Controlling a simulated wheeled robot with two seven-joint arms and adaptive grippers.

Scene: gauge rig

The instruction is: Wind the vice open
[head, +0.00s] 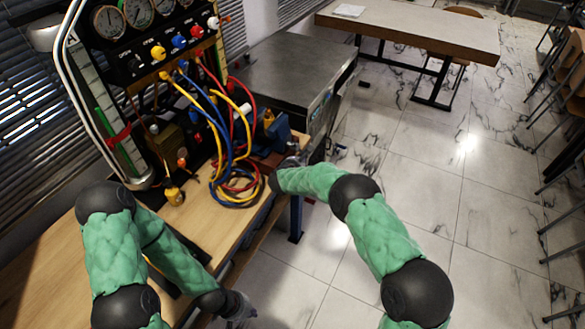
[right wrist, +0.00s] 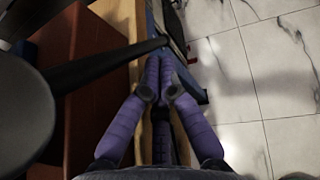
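The vice (head: 279,130) is the blue body at the bench's right end, partly behind hoses and my right arm. My right gripper (head: 290,166) is low beside it, small and dark in the head view. In the right wrist view, my right gripper's purple fingers (right wrist: 161,68) meet at their tips, with nothing clear between them. A dark bar (right wrist: 105,64) crosses from a large dark rounded shape at left and ends just beyond the fingertips. Blue metal (right wrist: 184,72) shows behind the fingers. My left gripper (head: 240,308) hangs by the bench's front edge, away from the vice; its fingers are unclear.
Red, blue and yellow hoses (head: 234,190) loop down onto the wooden bench (head: 55,255) from the gauge panel (head: 150,45). A yellow-handled item (head: 174,195) stands on the bench. A grey cabinet (head: 290,70) stands behind.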

